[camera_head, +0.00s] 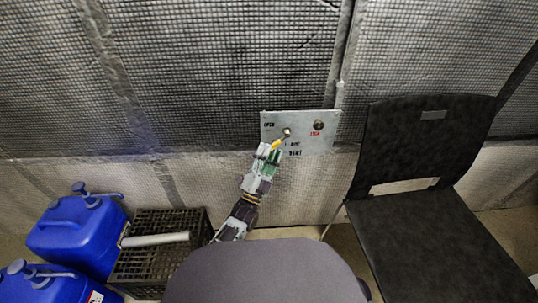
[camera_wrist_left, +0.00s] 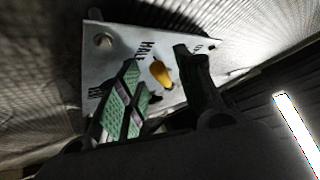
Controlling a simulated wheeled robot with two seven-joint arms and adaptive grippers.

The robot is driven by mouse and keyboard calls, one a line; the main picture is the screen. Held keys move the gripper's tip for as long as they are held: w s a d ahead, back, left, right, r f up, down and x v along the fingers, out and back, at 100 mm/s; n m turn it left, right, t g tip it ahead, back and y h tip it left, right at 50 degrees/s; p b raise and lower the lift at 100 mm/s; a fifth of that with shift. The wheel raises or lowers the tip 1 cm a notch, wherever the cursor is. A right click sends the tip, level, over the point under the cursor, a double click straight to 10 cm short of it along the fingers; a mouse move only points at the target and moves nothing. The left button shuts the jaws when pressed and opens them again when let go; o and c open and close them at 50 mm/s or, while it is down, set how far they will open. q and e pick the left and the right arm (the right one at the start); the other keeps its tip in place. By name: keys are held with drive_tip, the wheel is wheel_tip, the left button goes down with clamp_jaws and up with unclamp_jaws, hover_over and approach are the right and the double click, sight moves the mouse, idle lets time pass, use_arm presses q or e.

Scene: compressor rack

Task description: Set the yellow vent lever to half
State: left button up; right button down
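The yellow vent lever (camera_head: 276,143) is on a grey wall panel (camera_head: 325,145). It slants down and left from its round pivot, between the left-hand label and the small label below the pivot. My left gripper (camera_head: 268,154) is at the lever's lower end. In the left wrist view the lever (camera_wrist_left: 161,74) shows in the gap between the green-padded finger and the dark finger of my left gripper (camera_wrist_left: 160,95). The fingers stand apart, and I see no clear contact with the lever. The word HALF is readable on the panel (camera_wrist_left: 112,62) there. My right gripper is not in view.
A second round fitting (camera_head: 318,125) with red lettering is on the panel's right. A black chair (camera_head: 410,150) stands at the right. Blue canisters (camera_head: 75,235) and a black crate (camera_head: 195,222) are at lower left. Quilted wall surrounds the panel.

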use_arm(q)
drive_tip(key=shift+s+a+f, duration=0.1)
drive_tip(key=v, duration=1.1)
drive_tip(key=shift+s+a+f, duration=0.15)
drive_tip(key=shift+s+f, duration=0.05)
drive_tip(key=shift+s, duration=0.05)
drive_tip(key=shift+s, duration=0.1)
idle(0.6)
